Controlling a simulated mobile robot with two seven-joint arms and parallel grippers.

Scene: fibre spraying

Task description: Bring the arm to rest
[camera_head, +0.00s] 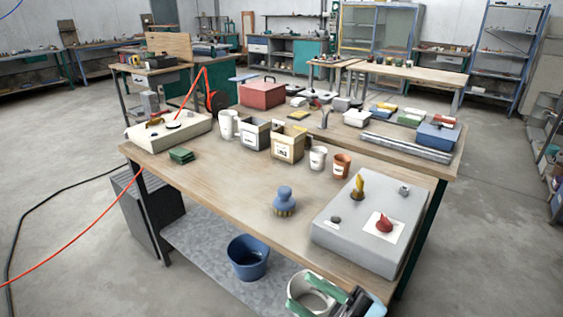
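My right gripper (350,300) shows at the bottom edge, right of centre, in front of the near edge of the workbench (220,180). It is partly cut off by the frame, so I cannot tell whether its fingers are open or shut. I see nothing clearly held in it. A white and green ringed part beside it looks like part of my arm. My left gripper and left arm are not in view.
On the bench are a grey control box (350,225) with a red knob, a blue knobbed brush (285,202), cups (318,158), labelled bins (288,143) and a green pad stack (181,155). A blue bucket (247,262) stands on the lower shelf.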

